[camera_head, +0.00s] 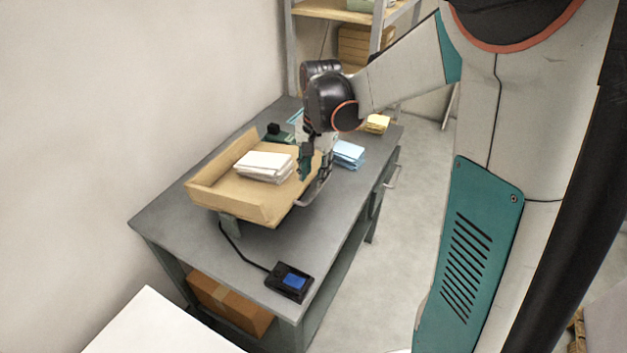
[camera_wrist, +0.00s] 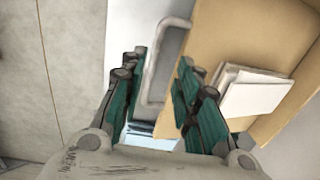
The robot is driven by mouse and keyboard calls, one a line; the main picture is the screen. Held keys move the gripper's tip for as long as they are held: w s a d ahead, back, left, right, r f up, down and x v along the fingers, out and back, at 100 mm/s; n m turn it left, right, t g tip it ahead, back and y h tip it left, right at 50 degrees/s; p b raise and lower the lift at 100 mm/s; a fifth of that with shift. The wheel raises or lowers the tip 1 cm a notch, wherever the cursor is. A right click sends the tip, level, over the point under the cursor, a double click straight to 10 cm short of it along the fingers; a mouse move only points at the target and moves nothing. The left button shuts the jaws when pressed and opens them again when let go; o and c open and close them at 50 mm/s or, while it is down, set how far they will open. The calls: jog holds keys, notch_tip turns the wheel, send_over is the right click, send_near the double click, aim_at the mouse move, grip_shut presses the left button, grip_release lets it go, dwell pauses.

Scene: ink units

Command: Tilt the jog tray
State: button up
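The jog tray (camera_head: 228,195) is a tan open tray with raised walls, mounted above a grey bench. A stack of white paper (camera_head: 264,165) lies in it; the paper also shows in the wrist view (camera_wrist: 252,92). A grey bar handle (camera_head: 311,197) sticks out from the tray's right side. My gripper (camera_head: 315,170) is at this side, pointing down. In the wrist view the handle (camera_wrist: 150,75) shows between the two green fingers of my gripper (camera_wrist: 162,62), which stand apart. Whether either finger touches the handle is unclear. I cannot tell the tray's exact angle.
On the bench (camera_head: 262,245), a blue stack (camera_head: 348,153) and a yellow stack (camera_head: 377,123) lie beyond my gripper. A black box with a blue screen (camera_head: 289,281) sits at the near end, with a cable towards the tray. A cardboard box (camera_head: 228,302) is underneath. Floor is clear at right.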

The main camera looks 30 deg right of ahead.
notch_tip(320, 180, up, 8)
jog(key=shift+s+d, duration=0.15)
jog(key=shift+s, duration=0.05)
dwell(0.3)
jog(key=s+a+n+t, duration=0.3)
jog(key=s+a+n, duration=0.1)
jog(key=s, duration=0.5)
jog(key=s+a+r+n+t, duration=0.1)
jog(key=s+a+n+t, duration=0.2)
jog(key=s+n, duration=0.3)
jog(key=shift+s+a+r+n+t, duration=0.15)
jog(key=shift+s+a+n+t, duration=0.3)
jog(key=shift+s, duration=0.9)
jog(key=shift+a, duration=0.1)
